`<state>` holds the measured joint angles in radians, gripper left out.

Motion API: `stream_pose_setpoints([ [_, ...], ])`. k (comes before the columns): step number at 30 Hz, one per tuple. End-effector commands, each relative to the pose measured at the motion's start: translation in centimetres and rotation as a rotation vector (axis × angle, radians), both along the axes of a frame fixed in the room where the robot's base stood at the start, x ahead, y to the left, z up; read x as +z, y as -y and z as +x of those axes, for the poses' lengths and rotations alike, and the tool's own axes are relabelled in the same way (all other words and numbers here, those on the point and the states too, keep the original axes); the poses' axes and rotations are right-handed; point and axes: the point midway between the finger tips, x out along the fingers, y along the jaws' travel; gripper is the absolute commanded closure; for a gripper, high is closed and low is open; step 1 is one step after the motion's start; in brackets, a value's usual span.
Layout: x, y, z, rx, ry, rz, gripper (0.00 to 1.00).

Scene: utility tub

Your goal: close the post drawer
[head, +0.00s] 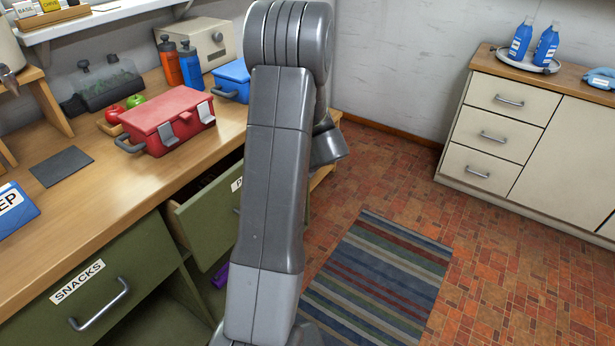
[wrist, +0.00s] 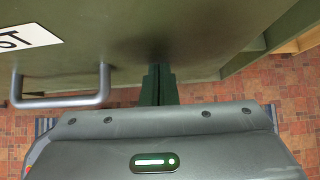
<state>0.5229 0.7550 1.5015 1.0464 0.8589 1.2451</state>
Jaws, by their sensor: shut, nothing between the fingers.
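The post drawer (head: 208,222) is a green drawer under the wooden counter in the head view, and it stands pulled out, with its inside partly showing. My arm hides the right part of its front and most of its label. In the wrist view the green drawer front (wrist: 110,55) fills the top, with part of a white label (wrist: 28,37) and a grey bar handle (wrist: 62,101) at left. My gripper (wrist: 158,72) is shut and empty, to the right of the handle, its tips close to the front. I cannot tell whether they touch. The head view hides the gripper.
The snacks drawer (head: 95,280) is at the lower left. A red toolbox (head: 168,122) and blue box (head: 233,80) stand on the counter (head: 100,190). A striped rug (head: 385,275) lies on the open tiled floor. A cream cabinet (head: 560,150) stands at right.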

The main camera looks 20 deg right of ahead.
Motion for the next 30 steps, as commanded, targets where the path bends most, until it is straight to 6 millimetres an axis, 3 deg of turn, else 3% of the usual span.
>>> stream_pose_setpoints([
  [6,0.2,-2.8,3.5,0.003,0.000,0.000,1.00],
  [12,0.1,-4.2,5.4,0.001,0.000,0.000,1.00],
  [30,0.2,-4.9,6.5,-0.001,0.006,0.002,1.00],
])
